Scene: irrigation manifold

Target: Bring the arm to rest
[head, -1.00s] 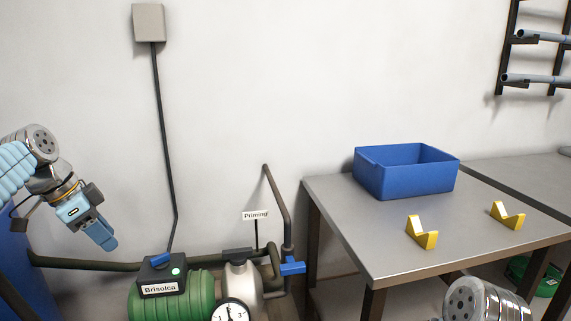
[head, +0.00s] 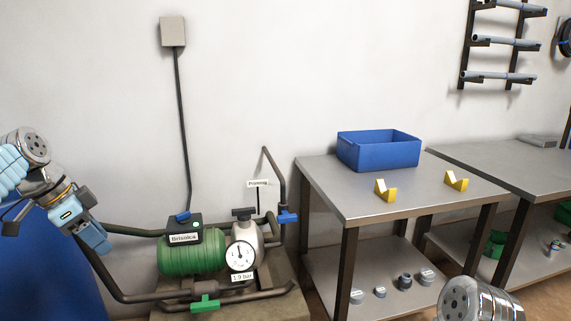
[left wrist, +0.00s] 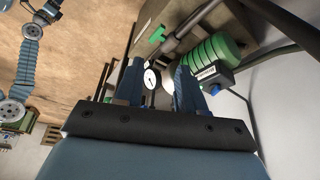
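My left gripper (head: 98,240) hangs at the left of the head view, pointing down and to the right, in front of the wall and left of the pump. In the left wrist view its two blue fingers stand apart with nothing held between them (left wrist: 158,88); the gauge and pump show beyond. A silver joint of my right arm (head: 478,302) shows at the bottom right of the head view. My other arm also shows at the top left of the left wrist view, its gripper end small and cut by the edge.
The green pump (head: 192,252) has a gauge (head: 239,257) reading about 1.9 bar, blue valve handle (head: 287,217) and green valve handle (head: 205,304). A metal table (head: 340,192) holds a blue bin (head: 378,152) and two yellow holders (head: 385,191). Floor shows between tables.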

